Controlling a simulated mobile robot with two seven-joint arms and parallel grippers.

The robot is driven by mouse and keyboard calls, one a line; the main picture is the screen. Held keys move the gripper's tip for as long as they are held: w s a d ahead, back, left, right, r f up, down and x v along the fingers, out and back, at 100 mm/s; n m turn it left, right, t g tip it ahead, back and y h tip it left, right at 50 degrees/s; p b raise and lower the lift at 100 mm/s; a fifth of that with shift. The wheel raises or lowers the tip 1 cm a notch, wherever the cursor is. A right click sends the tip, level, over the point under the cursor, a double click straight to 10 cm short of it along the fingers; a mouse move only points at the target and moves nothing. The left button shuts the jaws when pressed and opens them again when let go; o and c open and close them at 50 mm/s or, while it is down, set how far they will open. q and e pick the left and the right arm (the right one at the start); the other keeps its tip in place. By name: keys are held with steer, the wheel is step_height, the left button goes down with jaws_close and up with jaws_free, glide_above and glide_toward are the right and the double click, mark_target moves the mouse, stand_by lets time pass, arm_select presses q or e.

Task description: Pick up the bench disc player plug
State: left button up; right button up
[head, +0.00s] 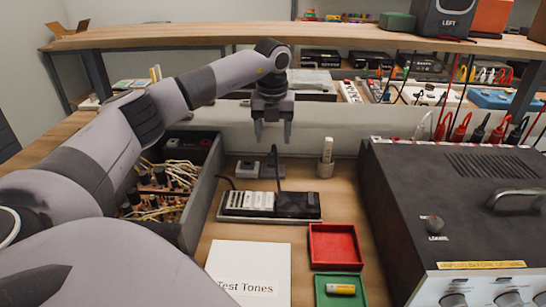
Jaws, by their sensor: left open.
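My left gripper (273,133) points down with its two fingers apart and nothing visible between them. It hangs above the back of the bench, over a small dark grey plug-like block (268,171) with a dark cord beside it. A lighter grey block (246,169) sits just left of that one. In front lies a power strip (230,212) with white blocks on its left part and a black block (297,204) on its right. No readable label shows which piece is the bench disc player plug. My right gripper is out of view.
A grey bin of wires (209,188) stands left; a large black amplifier (450,200) stands right. A white "Test Tones" sleeve (245,262), red tray (333,232) and green tray (325,302) with a yellow cylinder (341,289) lie in front. A shelf (330,38) spans behind.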

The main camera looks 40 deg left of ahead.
mark_target(273, 155)
arm_select(q)
steer(key=f, duration=0.5)
steer(key=shift+s+d+f, duration=0.15)
steer(key=shift+s+f, duration=0.15)
steer(key=shift+f, duration=0.05)
steer(key=shift+w+f, duration=0.1)
steer(key=shift+f, duration=0.35)
steer(key=c, duration=1)
